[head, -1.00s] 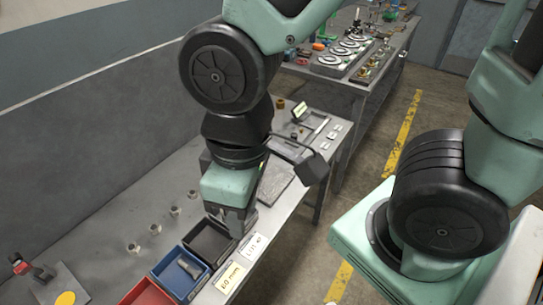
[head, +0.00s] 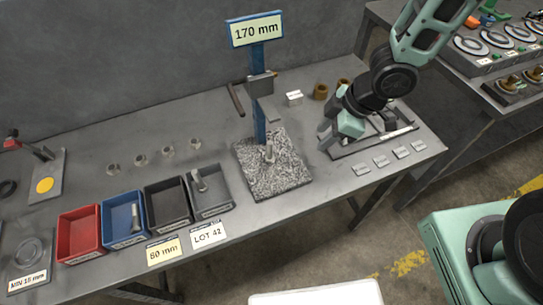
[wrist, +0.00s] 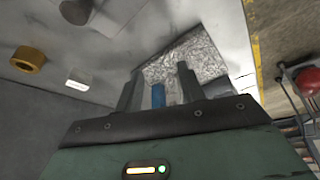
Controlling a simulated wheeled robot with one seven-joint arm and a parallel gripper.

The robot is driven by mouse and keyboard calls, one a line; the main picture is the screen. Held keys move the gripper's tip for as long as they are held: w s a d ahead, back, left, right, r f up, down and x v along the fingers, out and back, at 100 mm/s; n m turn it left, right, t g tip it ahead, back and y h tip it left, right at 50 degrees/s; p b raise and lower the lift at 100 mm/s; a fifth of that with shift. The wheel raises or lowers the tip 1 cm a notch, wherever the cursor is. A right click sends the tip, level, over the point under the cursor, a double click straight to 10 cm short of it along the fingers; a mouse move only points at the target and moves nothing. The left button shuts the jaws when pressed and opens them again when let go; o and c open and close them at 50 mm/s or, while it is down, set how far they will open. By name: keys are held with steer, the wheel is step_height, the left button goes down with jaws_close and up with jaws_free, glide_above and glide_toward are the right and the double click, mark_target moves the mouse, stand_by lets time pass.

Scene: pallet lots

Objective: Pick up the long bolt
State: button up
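Three bolts show in the head view. Another bolt (head: 199,182) stands tilted in the grey bin (head: 226,190). A third bolt (head: 135,216) is in the blue bin (head: 107,218). I cannot tell for sure which is the long one. My gripper (head: 326,138) is to the right of the plate, above the table and apart from every bolt. In the wrist view, my gripper (wrist: 157,82) has its fingers apart with nothing held; a blue part shows beyond them.
A red bin (head: 78,235) and a black bin (head: 167,205) stand beside the other bins. The post bears a 170 mm sign (head: 256,29). Several nuts lie behind the bins. Brass cylinders (head: 320,92) and a tray (head: 385,140) are near my gripper.

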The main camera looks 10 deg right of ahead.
mark_target(270, 147)
steer(key=f, duration=0.1)
steer(key=f+y, duration=0.1)
steer(key=f, duration=0.1)
steer(key=shift+s+a+n+g, duration=0.1)
steer(key=shift+s+n+g, duration=0.2)
steer(key=shift+s+n, duration=0.1)
steer(key=shift+a+y, duration=0.3)
steer(key=shift+a, duration=0.05)
steer(key=a, duration=0.7)
steer(key=shift+w+a, duration=0.1)
steer(key=shift+w, duration=0.25)
steer(key=a, duration=0.4)
steer(key=shift+w+a+f, duration=0.25)
steer(key=shift+a, duration=0.05)
steer(key=shift+a+f, duration=0.1)
steer(key=shift+f, duration=0.2)
jaws_close()
